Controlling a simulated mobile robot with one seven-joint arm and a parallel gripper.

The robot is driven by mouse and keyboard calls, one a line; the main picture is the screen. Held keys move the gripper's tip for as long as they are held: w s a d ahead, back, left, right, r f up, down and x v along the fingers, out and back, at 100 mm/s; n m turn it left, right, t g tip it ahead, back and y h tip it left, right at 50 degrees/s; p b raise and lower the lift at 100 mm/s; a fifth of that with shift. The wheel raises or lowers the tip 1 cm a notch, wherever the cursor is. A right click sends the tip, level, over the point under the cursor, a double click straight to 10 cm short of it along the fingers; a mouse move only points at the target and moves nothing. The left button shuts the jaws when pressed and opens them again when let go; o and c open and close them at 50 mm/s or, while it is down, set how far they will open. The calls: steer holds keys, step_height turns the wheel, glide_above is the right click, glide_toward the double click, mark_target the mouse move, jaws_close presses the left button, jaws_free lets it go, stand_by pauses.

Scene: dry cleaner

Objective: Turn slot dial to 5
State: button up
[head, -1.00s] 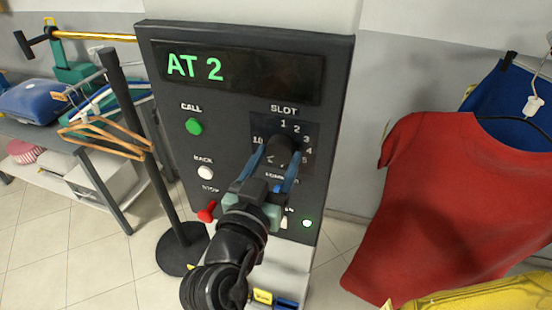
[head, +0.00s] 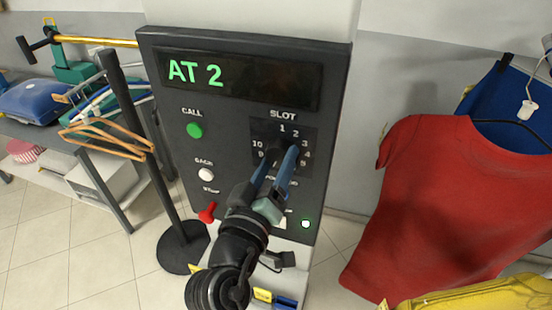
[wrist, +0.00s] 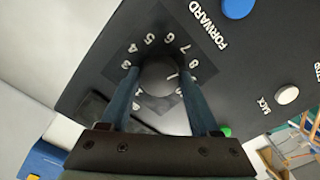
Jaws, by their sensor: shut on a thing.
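The slot dial (head: 278,156) is a dark round knob on the black control panel (head: 225,120), ringed by white numbers under the word SLOT. It shows closely in the wrist view (wrist: 156,78), with a short white mark on its right side, roughly towards the 8; I cannot tell the exact setting. My gripper (head: 280,158) is shut on the dial, with one blue finger on each side. The fingers and wrist hide part of the number ring in the head view. The display (head: 240,78) reads AT 2 in green.
The panel also has a green CALL button (head: 194,130), a white BACK button (head: 206,174) and a red STOP control (head: 208,212). A black post (head: 140,150) with hangers stands at left. A red shirt (head: 455,200) hangs at right.

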steer(key=n+p, duration=0.2)
steer(key=n, duration=0.2)
steer(key=shift+r+n, duration=0.1)
steer(key=shift+n, duration=0.2)
steer(key=n+p, duration=0.2)
steer(key=n, duration=0.1)
steer(key=shift+r+n, duration=0.1)
steer(key=shift+n, duration=0.3)
steer(key=n+p, duration=0.2)
steer(key=n, duration=0.2)
steer(key=shift+n+p, duration=1)
steer(key=shift+n, duration=0.7)
steer(key=o, duration=1.4)
steer(key=shift+c, duration=0.2)
steer(key=shift+s, duration=0.1)
